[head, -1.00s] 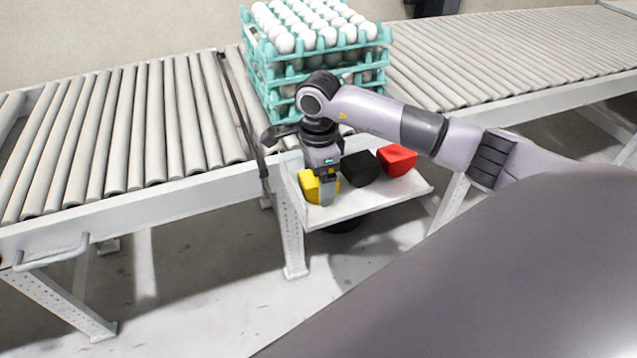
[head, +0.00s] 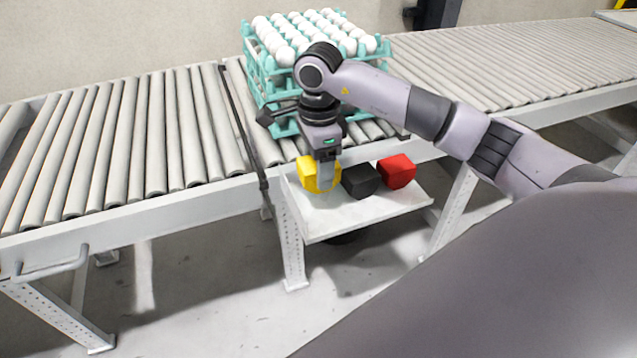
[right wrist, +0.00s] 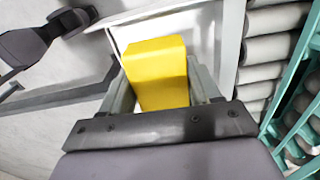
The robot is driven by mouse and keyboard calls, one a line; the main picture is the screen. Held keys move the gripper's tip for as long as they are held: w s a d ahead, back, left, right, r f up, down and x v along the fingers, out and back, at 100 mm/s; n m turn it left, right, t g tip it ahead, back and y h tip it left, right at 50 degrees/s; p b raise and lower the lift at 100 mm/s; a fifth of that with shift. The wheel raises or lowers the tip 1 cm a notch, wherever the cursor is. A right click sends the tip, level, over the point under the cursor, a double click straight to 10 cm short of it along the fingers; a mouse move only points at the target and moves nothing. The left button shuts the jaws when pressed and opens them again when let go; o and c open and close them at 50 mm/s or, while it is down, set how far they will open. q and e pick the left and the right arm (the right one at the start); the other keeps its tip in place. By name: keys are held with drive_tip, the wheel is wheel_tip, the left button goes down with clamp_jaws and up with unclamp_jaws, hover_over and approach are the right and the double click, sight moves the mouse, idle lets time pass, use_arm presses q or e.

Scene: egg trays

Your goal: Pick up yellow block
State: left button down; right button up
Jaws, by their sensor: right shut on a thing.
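The yellow block (head: 307,175) is held by my right gripper (head: 325,178) above the left part of the small white shelf (head: 340,220). In the right wrist view the yellow block (right wrist: 158,72) sits between the two fingers of the right gripper (right wrist: 160,85), which is shut on it. The finger partly covers the block in the head view. A black block (head: 360,181) and a red block (head: 397,171) rest on the shelf to the right. My left gripper is not in view.
A roller conveyor (head: 150,140) runs behind the shelf. A stack of teal egg trays (head: 262,85) with white eggs stands on it, close behind my right wrist. A dark rail (head: 240,125) crosses the rollers left of the stack. Free floor lies in front.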

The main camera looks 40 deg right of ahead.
wheel_tip(320, 180, up, 13)
drive_tip(key=p, duration=0.1)
drive_tip(key=shift+r, duration=0.15)
idle(0.5)
